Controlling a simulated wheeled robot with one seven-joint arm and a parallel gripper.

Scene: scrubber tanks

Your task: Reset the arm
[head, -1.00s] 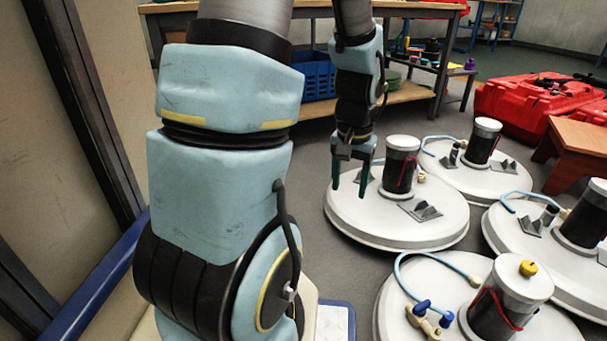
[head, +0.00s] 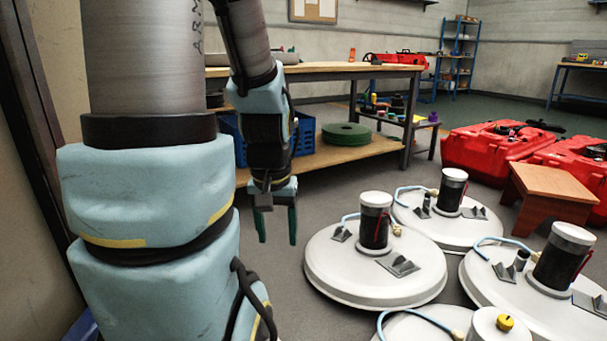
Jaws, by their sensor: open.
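My arm fills the left of the head view, and its far part hangs down beyond the near links. My gripper (head: 275,222) points downward with its two dark green fingers apart and nothing between them. It hangs in the air to the left of the nearest whole white round unit (head: 375,283), which has a black cylinder (head: 375,225) on top. The gripper appears clear of that unit and of the workbench behind it.
More white round units stand at the right (head: 450,222) and front right. Red tanks (head: 492,150) and a wooden stool (head: 550,195) are farther right. A wooden workbench (head: 340,72) with a green disc (head: 346,135) on its lower shelf stands behind. Grey floor is open around the gripper.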

